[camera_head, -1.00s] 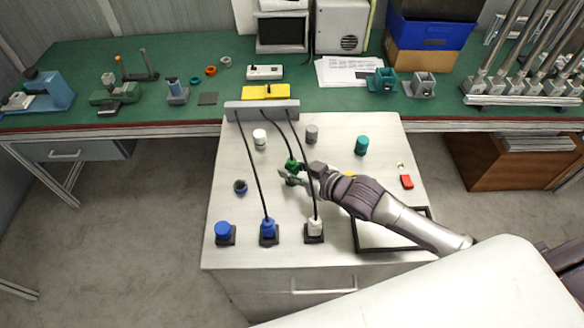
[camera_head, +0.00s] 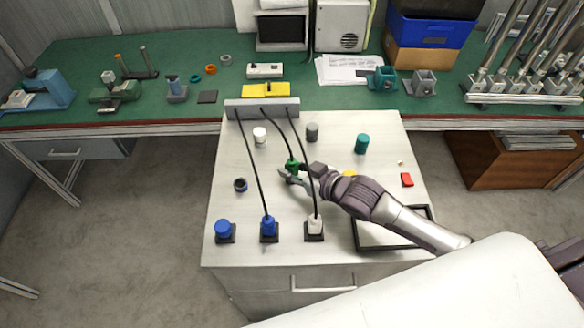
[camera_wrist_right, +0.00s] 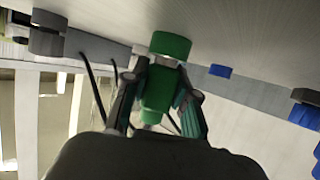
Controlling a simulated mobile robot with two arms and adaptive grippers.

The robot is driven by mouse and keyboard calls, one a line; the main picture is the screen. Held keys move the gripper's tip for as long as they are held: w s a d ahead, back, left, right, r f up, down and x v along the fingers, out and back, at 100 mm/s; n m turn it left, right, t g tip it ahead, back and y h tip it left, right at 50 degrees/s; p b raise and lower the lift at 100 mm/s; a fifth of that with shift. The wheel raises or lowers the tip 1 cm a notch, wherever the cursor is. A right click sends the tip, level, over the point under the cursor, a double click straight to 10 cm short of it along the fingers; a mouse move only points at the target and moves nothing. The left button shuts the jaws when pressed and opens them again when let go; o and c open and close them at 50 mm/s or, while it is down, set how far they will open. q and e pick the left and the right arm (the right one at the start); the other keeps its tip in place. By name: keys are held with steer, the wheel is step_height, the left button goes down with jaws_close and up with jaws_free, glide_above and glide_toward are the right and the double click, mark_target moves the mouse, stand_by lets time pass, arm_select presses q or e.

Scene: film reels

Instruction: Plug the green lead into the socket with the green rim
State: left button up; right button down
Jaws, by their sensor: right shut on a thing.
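The green lead (camera_head: 292,164) has a green plug on a black cable that runs back to the grey bar (camera_head: 250,106). My right gripper (camera_head: 288,175) is shut on the green plug above the middle of the white cabinet top (camera_head: 340,125). In the right wrist view the green plug (camera_wrist_right: 157,92) sits between the two fingers (camera_wrist_right: 157,100), with its wider green end beyond them. Three sockets stand along the front: one with a blue top (camera_head: 223,230), one with a blue lead (camera_head: 268,226), one with a white lead (camera_head: 315,225). I cannot make out a green rim. My left gripper is out of view.
White (camera_head: 260,135), grey (camera_head: 312,132) and teal (camera_head: 362,144) cylinders stand at the back of the top. A red block (camera_head: 407,180) and a black-framed tray (camera_head: 430,215) are at right. The white lead's cable passes close to my gripper.

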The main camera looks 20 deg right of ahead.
steer(key=c, duration=1.2)
jaws_free()
steer(key=shift+s, duration=0.1)
steer(key=shift+p+v, duration=0.95)
steer(key=shift+v, duration=0.05)
steer(key=shift+p+v, duration=3.15)
steer(key=shift+v, duration=1.3)
